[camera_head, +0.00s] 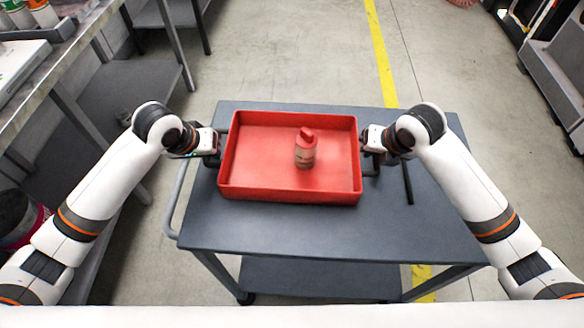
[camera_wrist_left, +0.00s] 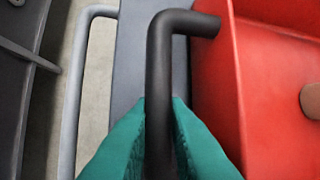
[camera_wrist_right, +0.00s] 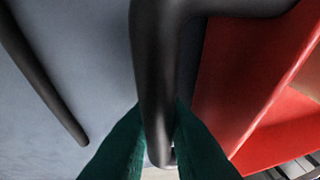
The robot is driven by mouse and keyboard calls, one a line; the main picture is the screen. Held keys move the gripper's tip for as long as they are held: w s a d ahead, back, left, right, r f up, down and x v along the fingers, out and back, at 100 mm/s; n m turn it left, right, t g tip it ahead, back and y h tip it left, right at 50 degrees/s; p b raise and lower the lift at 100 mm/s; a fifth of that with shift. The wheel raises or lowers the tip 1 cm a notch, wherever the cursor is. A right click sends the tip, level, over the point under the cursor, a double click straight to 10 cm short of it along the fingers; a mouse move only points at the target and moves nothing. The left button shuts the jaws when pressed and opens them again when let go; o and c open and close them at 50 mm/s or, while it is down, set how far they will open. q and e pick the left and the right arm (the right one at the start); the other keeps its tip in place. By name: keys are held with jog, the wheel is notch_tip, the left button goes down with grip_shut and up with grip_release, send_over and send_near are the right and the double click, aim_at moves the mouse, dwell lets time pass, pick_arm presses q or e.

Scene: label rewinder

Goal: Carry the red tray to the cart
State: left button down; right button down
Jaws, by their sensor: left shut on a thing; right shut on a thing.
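The red tray (camera_head: 255,186) is over the grey cart (camera_head: 400,232) in the head view; I cannot tell whether it rests on the top or hangs just above it. A bottle with a red cap (camera_head: 305,150) stands inside the tray. My left gripper (camera_head: 217,145) is shut on the tray's black left handle, which shows close up in the left wrist view (camera_wrist_left: 160,80). My right gripper (camera_head: 372,150) is shut on the black right handle, seen in the right wrist view (camera_wrist_right: 155,70). The tray looks about level.
A black bar (camera_head: 408,183) lies on the cart top right of the tray. The cart's push handle (camera_head: 177,200) is at its left end. A workbench (camera_head: 60,60) with containers stands at the left. Grey machinery (camera_head: 555,70) stands at the far right. Open floor with a yellow line lies behind the cart.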

pick_arm(q)
jog(key=shift+f+b, duration=0.5)
jog(key=shift+f, duration=0.2)
pick_arm(e)
jog(key=shift+d+f, duration=0.1)
jog(key=shift+f, duration=0.6)
pick_arm(q)
jog(key=c, duration=1.4)
grip_release()
jog(key=shift+r, duration=0.2)
pick_arm(e)
jog(key=c, duration=1.4)
grip_release()
jog(key=shift+r, duration=0.2)
jog(key=shift+s+r, duration=0.1)
jog(key=shift+r, duration=0.05)
pick_arm(q)
jog(key=v, duration=1.2)
pick_arm(e)
jog(key=v, duration=1.1)
jog(key=shift+r, duration=0.4)
pick_arm(q)
jog(key=shift+s, duration=0.1)
pick_arm(e)
jog(key=shift+s+f, duration=0.1)
jog(key=shift+s, duration=0.05)
